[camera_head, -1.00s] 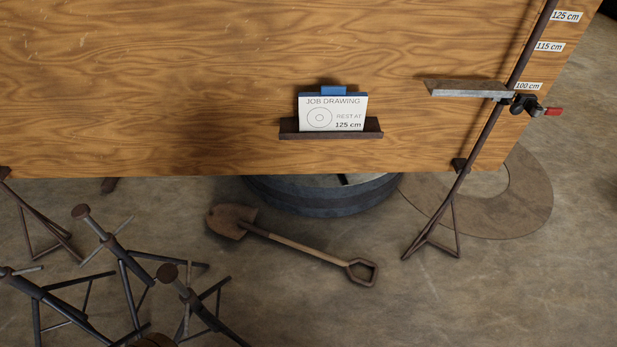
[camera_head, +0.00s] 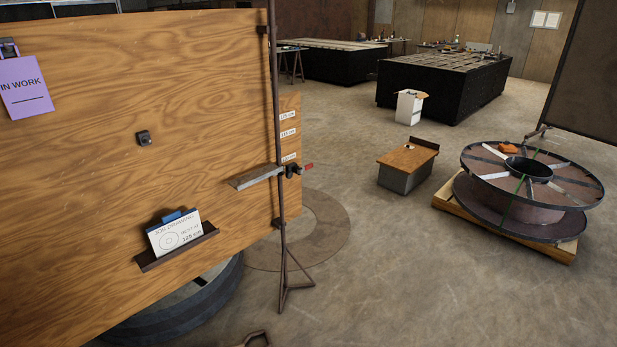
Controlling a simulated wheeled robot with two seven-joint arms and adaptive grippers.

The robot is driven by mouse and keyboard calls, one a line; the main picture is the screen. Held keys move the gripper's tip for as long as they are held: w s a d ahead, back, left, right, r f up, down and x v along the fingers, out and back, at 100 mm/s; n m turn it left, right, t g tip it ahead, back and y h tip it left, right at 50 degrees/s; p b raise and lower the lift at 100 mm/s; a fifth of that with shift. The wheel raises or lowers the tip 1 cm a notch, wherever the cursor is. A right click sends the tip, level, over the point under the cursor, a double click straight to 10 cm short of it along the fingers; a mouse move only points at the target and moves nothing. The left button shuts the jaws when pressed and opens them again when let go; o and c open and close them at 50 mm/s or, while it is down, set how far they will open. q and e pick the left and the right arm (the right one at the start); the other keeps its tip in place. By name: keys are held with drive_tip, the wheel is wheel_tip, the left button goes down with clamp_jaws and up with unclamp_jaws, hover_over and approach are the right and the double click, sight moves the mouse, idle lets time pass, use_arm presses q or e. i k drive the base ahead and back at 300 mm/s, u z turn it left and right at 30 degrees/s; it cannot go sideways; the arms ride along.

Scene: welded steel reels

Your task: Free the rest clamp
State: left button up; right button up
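The rest clamp (camera_head: 291,171) sits on a thin upright post (camera_head: 275,110) at the right edge of a large plywood board. A flat metal rest (camera_head: 254,177) sticks out from it to the left, and a small red handle (camera_head: 308,166) points right. The clamp is level with the lowest of the height labels (camera_head: 288,157), which the earlier view reads as 100 cm. A job drawing card (camera_head: 175,232) on a small ledge reads "REST AT 125 cm". Neither of my grippers is in view.
A steel reel (camera_head: 533,185) on a wooden pallet (camera_head: 480,221) stands at the right. A low wood-topped box (camera_head: 407,161), a white bin (camera_head: 409,107) and dark workbenches (camera_head: 443,85) stand behind. The floor between post and reel is clear.

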sight(310, 166)
drive_tip(key=z, duration=0.2)
drive_tip(key=i, duration=3.35)
drive_tip(key=u, duration=0.75)
